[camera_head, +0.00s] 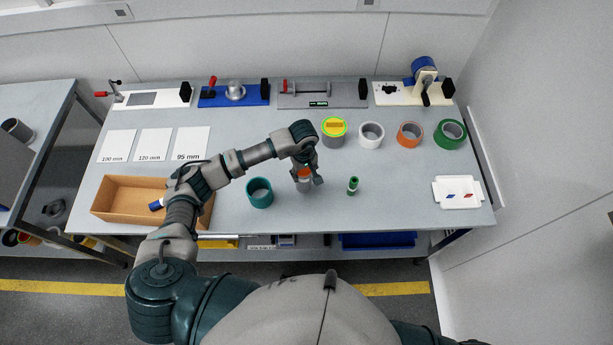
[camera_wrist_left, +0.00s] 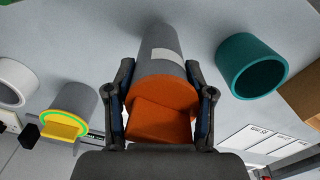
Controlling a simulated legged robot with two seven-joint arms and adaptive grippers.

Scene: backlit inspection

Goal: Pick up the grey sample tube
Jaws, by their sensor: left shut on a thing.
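The grey sample tube (camera_head: 303,186) with an orange cap is at the middle of the grey table, between a teal ring and a small green item. In the left wrist view the tube (camera_wrist_left: 157,47) shows a pale label on its side and the orange cap towards the camera. My left gripper (camera_head: 307,177) comes down from above and is shut on the tube, one finger on each side near the cap. I cannot tell whether the tube's base touches the table. My right gripper is not in view.
The teal ring (camera_head: 260,192) stands close left of the tube, the green item (camera_head: 352,186) close right. A grey cylinder with a yellow-green top (camera_head: 334,141) and several rings stand behind. A brown box (camera_head: 125,201) is at left, a white tray (camera_head: 447,201) at right.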

